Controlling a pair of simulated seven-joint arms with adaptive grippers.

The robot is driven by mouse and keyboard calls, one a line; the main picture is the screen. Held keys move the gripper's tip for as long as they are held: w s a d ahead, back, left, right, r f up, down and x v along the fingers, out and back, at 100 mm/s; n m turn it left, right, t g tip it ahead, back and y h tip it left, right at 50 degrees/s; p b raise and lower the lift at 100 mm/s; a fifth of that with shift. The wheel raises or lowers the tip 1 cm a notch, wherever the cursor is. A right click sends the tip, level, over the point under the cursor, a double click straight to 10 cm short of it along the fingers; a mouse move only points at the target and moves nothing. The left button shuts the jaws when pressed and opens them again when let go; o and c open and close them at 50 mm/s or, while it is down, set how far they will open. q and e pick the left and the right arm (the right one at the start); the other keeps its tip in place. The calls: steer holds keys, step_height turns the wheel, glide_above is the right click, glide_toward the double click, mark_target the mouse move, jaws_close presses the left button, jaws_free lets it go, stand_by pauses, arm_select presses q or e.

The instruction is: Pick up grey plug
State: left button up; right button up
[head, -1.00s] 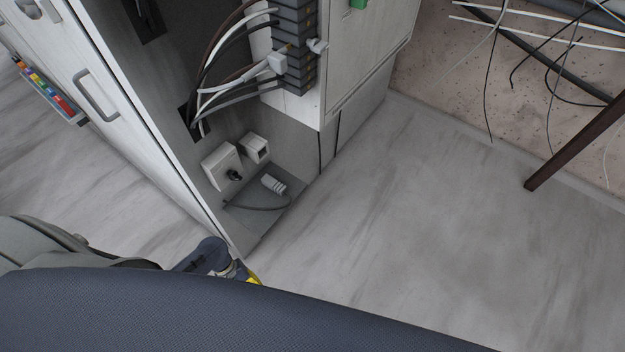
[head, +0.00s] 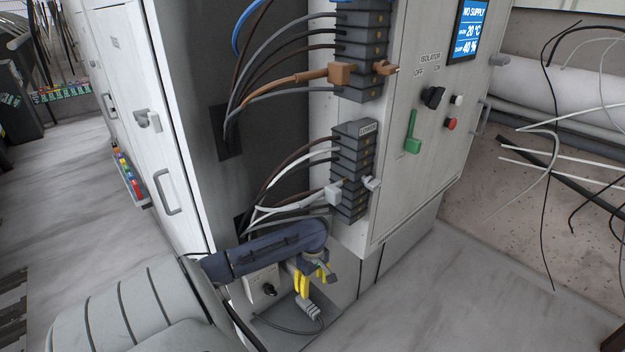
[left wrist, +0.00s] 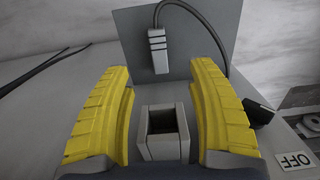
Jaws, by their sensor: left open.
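The grey plug (head: 308,308) lies on a grey shelf (head: 290,330) at the bottom of the open cabinet, with a dark cable curling from it. In the left wrist view the plug (left wrist: 158,50) is ahead of the fingers, roughly centred between them, its cable looping up and right. My left gripper (head: 304,280) is open and empty, with its yellow fingers just above the plug in the head view. In the left wrist view the open fingers of the left gripper (left wrist: 162,72) frame a light square socket box (left wrist: 163,135). My right gripper is not in view.
A switch box with a black knob (head: 262,283) sits beside the left gripper. Above are dark terminal blocks (head: 352,170) with several cables and a white plug (head: 334,193). The cabinet front (head: 420,180) has a screen, a green handle and buttons. Floor (head: 480,290) at right is clear.

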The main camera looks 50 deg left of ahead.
mark_target(313, 308)
arm_select(q)
steer(key=f, duration=1.7)
steer(key=shift+w+a, duration=0.2)
steer(key=shift+o, duration=0.2)
jaws_close()
